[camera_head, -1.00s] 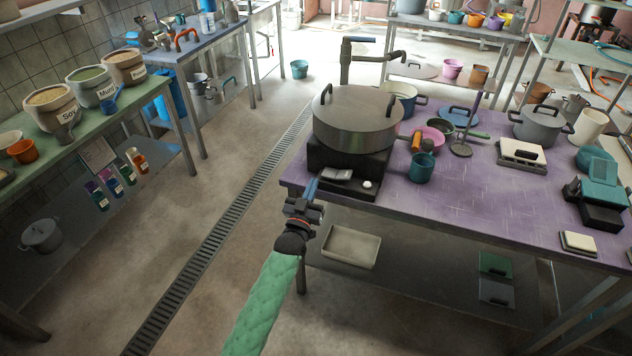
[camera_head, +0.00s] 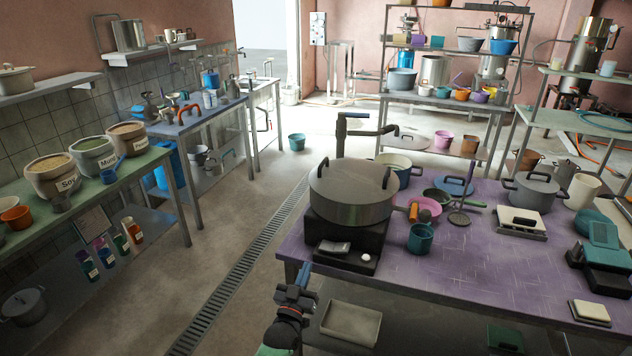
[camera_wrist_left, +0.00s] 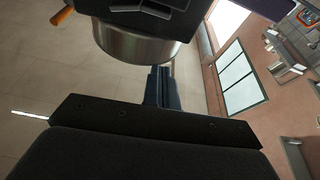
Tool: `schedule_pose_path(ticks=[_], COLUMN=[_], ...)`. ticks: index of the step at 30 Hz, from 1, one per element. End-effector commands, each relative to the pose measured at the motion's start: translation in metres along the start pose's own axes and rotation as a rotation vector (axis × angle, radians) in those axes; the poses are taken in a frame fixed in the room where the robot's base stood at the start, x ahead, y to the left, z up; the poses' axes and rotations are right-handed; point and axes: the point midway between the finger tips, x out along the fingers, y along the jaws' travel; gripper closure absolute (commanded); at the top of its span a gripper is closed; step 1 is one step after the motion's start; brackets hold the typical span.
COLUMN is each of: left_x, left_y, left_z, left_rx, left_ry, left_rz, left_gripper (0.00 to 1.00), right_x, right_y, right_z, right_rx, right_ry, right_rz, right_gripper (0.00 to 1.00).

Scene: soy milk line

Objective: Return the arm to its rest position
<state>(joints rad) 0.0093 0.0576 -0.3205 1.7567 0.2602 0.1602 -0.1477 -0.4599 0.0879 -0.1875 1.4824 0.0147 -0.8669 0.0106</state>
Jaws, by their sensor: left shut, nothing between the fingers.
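My left gripper (camera_head: 304,275) is in the head view at the front left corner of the purple table, below the level of its top. Its blue fingers point up and are shut with nothing between them. They also show closed together in the left wrist view (camera_wrist_left: 163,88). The large lidded steel pot (camera_head: 352,192) sits on the black stove (camera_head: 345,243), above and to the right of the gripper. The pot also shows in the left wrist view (camera_wrist_left: 140,45), apart from the fingers. My right gripper is not in view.
The purple table (camera_head: 450,265) holds a teal cup (camera_head: 421,238), a grey pot (camera_head: 530,192) and a scale (camera_head: 521,220). A white tray (camera_head: 351,322) lies on the shelf below. Open floor with a drain grate (camera_head: 240,275) lies to the left.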

Motion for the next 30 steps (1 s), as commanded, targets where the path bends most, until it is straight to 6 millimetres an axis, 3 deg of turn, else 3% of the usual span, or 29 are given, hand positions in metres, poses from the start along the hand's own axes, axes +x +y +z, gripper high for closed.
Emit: schedule_pose_path(ticks=[5, 8, 13, 15, 21, 26, 30], left_x=[-0.002, -0.010, -0.044, -0.073, -0.169, -0.257, -0.338], left_y=[0.004, 0.005, -0.011, -0.021, -0.041, -0.051, -0.056], left_z=[0.025, 0.062, 0.143, 0.178, 0.256, 0.302, 0.332], left_rx=[-0.022, -0.024, -0.006, 0.001, 0.010, 0.012, 0.014], left_ry=[-0.128, -0.288, -0.616, -0.752, -1.061, -1.262, -1.409], left_rz=[0.018, 0.030, 0.015, -0.002, -0.055, -0.093, -0.118], left_gripper=[1.00, 1.00, 1.00, 1.00, 1.00, 1.00, 1.00], right_x=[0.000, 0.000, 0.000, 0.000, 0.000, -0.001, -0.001], right_y=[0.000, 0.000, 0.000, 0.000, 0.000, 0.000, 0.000], right_z=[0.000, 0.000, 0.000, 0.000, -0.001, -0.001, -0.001], right_rx=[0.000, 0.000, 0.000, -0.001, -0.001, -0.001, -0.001], right_ry=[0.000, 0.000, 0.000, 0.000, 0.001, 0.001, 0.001], right_rz=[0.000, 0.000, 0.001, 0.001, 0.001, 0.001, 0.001], right_gripper=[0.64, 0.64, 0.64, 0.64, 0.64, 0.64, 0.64])
